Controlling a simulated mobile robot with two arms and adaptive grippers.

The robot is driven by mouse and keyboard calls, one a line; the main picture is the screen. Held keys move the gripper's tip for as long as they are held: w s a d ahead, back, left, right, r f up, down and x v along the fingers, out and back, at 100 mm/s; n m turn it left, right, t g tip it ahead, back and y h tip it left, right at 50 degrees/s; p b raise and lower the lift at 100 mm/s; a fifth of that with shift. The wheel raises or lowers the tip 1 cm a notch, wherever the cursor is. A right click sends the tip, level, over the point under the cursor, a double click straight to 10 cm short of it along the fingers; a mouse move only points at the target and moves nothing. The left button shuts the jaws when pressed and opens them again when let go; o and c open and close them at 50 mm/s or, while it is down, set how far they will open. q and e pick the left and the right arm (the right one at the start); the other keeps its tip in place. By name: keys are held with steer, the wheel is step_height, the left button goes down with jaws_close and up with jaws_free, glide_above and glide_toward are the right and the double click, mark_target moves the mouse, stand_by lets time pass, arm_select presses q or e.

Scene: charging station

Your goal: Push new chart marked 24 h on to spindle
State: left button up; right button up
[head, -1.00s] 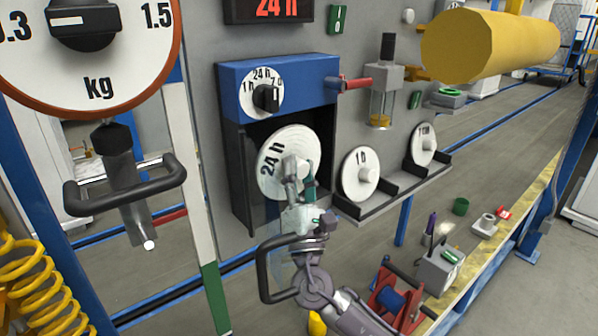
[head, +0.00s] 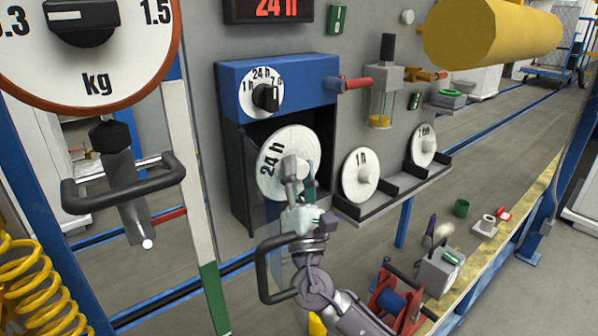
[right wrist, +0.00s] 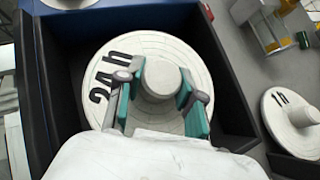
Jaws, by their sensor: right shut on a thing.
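The white chart disc marked 24 h (head: 272,186) stands upright in the dark recess of the blue-topped recorder (head: 232,165). My right gripper (head: 298,179) is shut on its raised centre hub. In the right wrist view, its teal-padded fingers (right wrist: 160,88) lie on either side of the hub (right wrist: 164,76), and the 24 h chart (right wrist: 130,50) faces the camera. The spindle is hidden behind the chart, so I cannot tell how far the chart is on it. My left gripper is not in view.
The recess side walls stand close around the chart. Right of it, a chart marked 1 h (head: 360,190) and another chart (head: 423,158) stand on a dark rack (head: 400,193). A selector dial (head: 265,97) is above the recess. A red-handled valve (head: 354,84) juts out at right.

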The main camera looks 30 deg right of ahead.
steer(key=shift+w, duration=0.2)
stand_by(0.5)
steer(key=shift+w+b, duration=0.35)
steer(key=shift+b, duration=0.05)
steer(key=shift+w+a+b, duration=0.15)
steer(key=shift+w+b, duration=0.35)
steer(key=shift+w, duration=0.7)
steer(key=o, duration=1.2)
steer(key=shift+o, duration=0.2)
steer(key=v, duration=1.2)
steer(key=shift+c, duration=0.3)
